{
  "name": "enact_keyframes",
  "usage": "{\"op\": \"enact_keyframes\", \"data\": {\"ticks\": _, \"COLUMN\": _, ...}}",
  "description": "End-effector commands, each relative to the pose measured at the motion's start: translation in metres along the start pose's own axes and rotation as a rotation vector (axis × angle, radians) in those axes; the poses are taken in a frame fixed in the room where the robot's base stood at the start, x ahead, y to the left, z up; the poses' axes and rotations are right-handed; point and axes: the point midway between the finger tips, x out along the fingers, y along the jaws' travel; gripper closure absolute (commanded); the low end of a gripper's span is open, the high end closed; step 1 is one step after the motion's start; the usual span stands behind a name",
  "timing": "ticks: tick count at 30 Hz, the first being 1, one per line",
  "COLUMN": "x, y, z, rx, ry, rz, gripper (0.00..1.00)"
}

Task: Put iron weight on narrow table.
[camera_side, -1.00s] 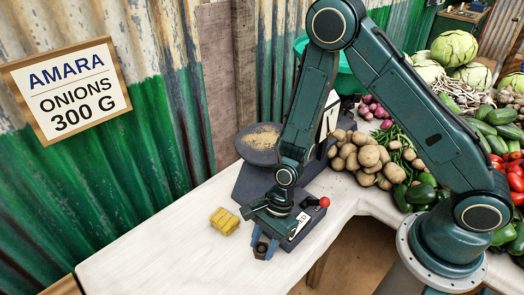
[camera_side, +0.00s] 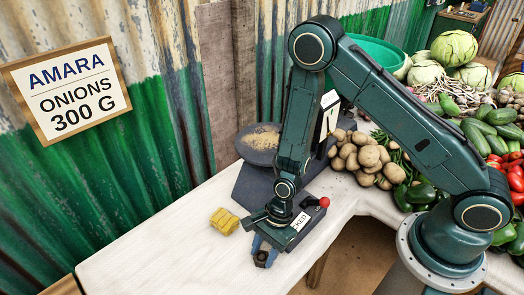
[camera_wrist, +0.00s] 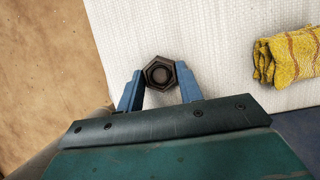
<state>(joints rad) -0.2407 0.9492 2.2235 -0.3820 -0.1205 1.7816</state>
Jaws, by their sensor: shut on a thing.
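The iron weight is a dark hexagonal piece (camera_wrist: 160,73) with a round recess in its top, held between the two blue fingers of my gripper (camera_wrist: 160,84) in the wrist view. In the side view the weight (camera_side: 262,258) shows low at the fingertips of my gripper (camera_side: 265,249), in front of the scale. It is over the white-topped table (camera_side: 160,250), near its front edge; I cannot tell whether it touches the top. A small wooden table (camera_side: 464,14) stands far back at the upper right. The pictures do not make clear which is the narrow table.
A folded yellow cloth (camera_side: 224,221) lies left of my gripper. Potatoes (camera_side: 365,155) and other vegetables fill the right. The white top at left is clear.

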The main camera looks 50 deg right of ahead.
Motion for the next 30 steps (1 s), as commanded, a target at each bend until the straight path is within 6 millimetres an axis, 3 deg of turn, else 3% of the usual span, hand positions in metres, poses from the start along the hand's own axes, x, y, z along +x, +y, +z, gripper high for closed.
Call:
{"op": "enact_keyframes", "data": {"ticks": 1, "x": 0.001, "y": 0.000, "z": 0.000, "rx": 0.000, "ry": -0.001, "rz": 0.000, "gripper": 0.92}}
{"op": "enact_keyframes", "data": {"ticks": 2, "x": 0.001, "y": 0.000, "z": 0.000, "rx": 0.000, "ry": 0.000, "rz": 0.000, "gripper": 0.58}}
{"op": "enact_keyframes", "data": {"ticks": 4, "x": 0.001, "y": 0.000, "z": 0.000, "rx": 0.000, "ry": 0.000, "rz": 0.000, "gripper": 0.44}}
{"op": "enact_keyframes", "data": {"ticks": 5, "x": 0.001, "y": 0.000, "z": 0.000, "rx": 0.000, "ry": 0.000, "rz": 0.000, "gripper": 0.42}}
{"op": "enact_keyframes", "data": {"ticks": 20, "x": -0.004, "y": 0.000, "z": 0.001, "rx": 0.000, "ry": 0.000, "rz": -0.001, "gripper": 0.42}}
{"op": "enact_keyframes", "data": {"ticks": 30, "x": -0.034, "y": -0.001, "z": 0.001, "rx": 0.001, "ry": -0.001, "rz": -0.004, "gripper": 0.42}}
